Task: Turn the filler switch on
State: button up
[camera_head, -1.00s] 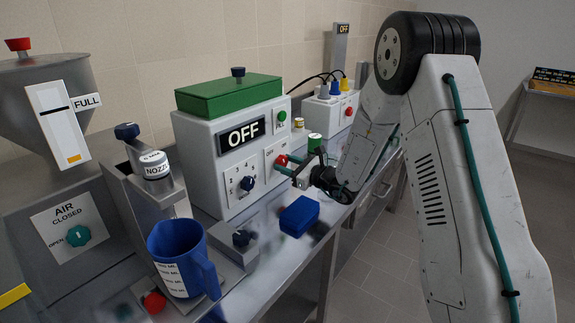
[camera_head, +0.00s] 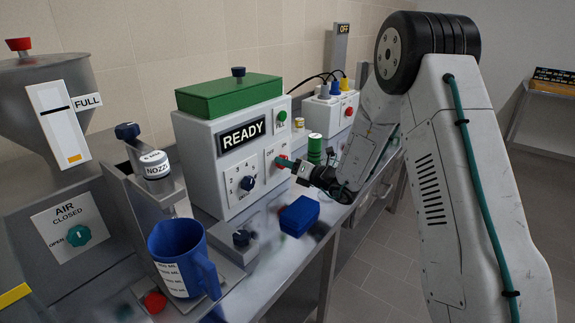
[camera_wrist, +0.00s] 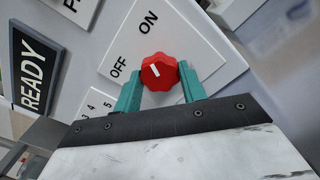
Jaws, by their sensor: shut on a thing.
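The filler (camera_head: 213,150) is a light grey box with a green lid, and its display (camera_head: 241,138) reads READY. Its red switch knob (camera_wrist: 159,71) sits on a white plate marked OFF and ON in the wrist view. The knob's white line slants between the marks; I cannot tell exactly which it points to. My gripper (camera_wrist: 161,88) is shut on the knob, one teal finger on each side. In the head view my gripper (camera_head: 288,163) reaches the filler's front from the right, and the knob is partly hidden behind it.
A blue jug (camera_head: 178,262) stands front left beneath the nozzle (camera_head: 154,165). A blue box (camera_head: 299,214) lies on the bench just below my gripper. Green cylinders (camera_head: 315,148) stand behind my gripper. A grey power box (camera_head: 325,112) with plugs stands farther back.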

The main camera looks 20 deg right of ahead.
jog(key=shift+d+m, duration=0.1)
jog(key=shift+m, duration=0.8)
jog(key=o, duration=1)
jog(key=shift+d, duration=0.1)
jog(key=shift+s, duration=0.1)
jog(key=v, duration=0.7)
jog(key=shift+s+d, duration=0.15)
